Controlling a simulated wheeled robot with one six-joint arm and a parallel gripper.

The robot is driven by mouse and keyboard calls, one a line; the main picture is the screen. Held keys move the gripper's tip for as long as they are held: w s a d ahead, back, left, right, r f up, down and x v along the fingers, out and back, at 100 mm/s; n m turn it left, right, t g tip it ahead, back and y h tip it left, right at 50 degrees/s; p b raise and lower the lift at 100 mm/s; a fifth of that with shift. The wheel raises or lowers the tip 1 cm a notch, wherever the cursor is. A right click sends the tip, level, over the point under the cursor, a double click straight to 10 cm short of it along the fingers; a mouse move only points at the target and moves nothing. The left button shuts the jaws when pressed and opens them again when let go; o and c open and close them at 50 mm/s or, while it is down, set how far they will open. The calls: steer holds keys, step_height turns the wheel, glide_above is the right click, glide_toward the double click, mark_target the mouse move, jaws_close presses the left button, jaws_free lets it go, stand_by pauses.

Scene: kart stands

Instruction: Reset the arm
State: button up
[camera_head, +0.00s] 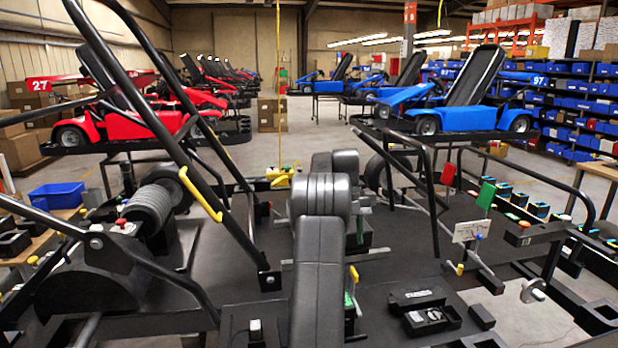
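A dark grey, padded-looking, jointed shape (318,270) rises from the bottom centre of the head view. It bends at a thick rounded part (320,195), with another dark rounded block behind it. It may be links of my own arm, but I cannot be sure. I can make out no gripper fingers, so whether my gripper is open or shut does not show.
Red karts (125,122) on stands line the left; blue karts (455,105) are on the right. Black tubular frames crowd both sides. A black case (425,310) lies at front right. A yellow line (278,80) hangs near centre. Concrete floor (245,152) is open behind.

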mark_target(353, 270)
steer(key=p+v, duration=0.4)
steer(key=v, duration=0.1)
steer(key=b+x, duration=0.4)
steer(key=x, duration=1)
steer(key=shift+f+b, duration=0.15)
steer(key=shift+b, duration=0.25)
steer(key=n+h+b, duration=0.1)
steer(key=n, duration=0.1)
steer(key=n+b, duration=0.1)
steer(key=n, duration=0.2)
steer(key=shift+a+t+h+b, duration=0.15)
steer(key=shift+t+h+b, duration=0.2)
steer(key=shift+t+h, duration=0.05)
steer(key=n+h+b, duration=0.1)
steer(key=n, duration=0.2)
steer(key=shift+s+t, duration=0.15)
steer(key=shift+t, duration=0.25)
steer(key=shift+r, duration=0.2)
steer(key=shift+a+n, duration=0.1)
steer(key=shift+n, duration=0.2)
